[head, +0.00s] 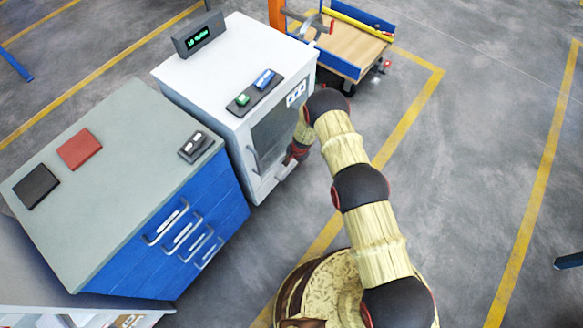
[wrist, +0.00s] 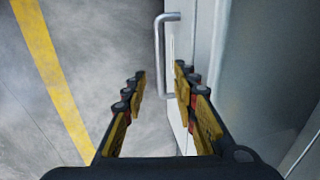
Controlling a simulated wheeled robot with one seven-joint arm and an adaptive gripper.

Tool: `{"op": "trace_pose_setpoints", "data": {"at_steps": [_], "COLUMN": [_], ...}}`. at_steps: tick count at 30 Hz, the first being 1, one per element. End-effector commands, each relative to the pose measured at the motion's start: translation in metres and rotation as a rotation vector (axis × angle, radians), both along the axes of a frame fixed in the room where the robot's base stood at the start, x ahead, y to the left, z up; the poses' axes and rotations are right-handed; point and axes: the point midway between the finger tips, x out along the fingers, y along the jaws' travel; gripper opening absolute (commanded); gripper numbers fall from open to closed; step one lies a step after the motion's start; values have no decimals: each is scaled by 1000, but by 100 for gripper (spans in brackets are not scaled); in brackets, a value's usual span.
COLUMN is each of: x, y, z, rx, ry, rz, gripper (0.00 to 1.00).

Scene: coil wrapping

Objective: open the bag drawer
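The blue cabinet (head: 180,245) at the left has several silver handles (head: 180,237) on its front; no label shows which, if any, is the bag drawer. A white machine (head: 225,62) stands beside it, with a dark front panel and a grey handle (head: 252,158). My gripper (head: 292,154) is low at the machine's front, partly hidden by my arm. In the wrist view my gripper (wrist: 160,82) is open and empty. A silver bar handle (wrist: 161,62) on a pale front lies ahead, roughly in line with the gap between the fingertips. Contact cannot be told.
A wooden-decked cart (head: 350,45) with blue ends stands behind the machine. The cabinet top carries a red pad (head: 79,148), a black pad (head: 37,187) and a small dark box (head: 195,146).

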Motion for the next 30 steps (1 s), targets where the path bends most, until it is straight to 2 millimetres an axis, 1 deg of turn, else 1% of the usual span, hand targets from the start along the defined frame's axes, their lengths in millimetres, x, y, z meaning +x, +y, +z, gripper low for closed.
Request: {"op": "trace_pose_setpoints", "data": {"at_steps": [1, 6, 12, 17, 25, 26, 30], "x": [0, 2, 6, 7, 8, 8, 8], "y": [1, 4, 9, 10, 11, 11, 11], "z": [-9, -37, -62, -71, -71, -71, -71], "rx": [0, -1, 0, 0, 1, 0, 0], "ry": [1, 2, 2, 2, 1, 2, 2], "rz": [0, 2, 3, 1, 2, 2, 2], "gripper": [29, 29, 29, 29, 29, 28, 20]}}
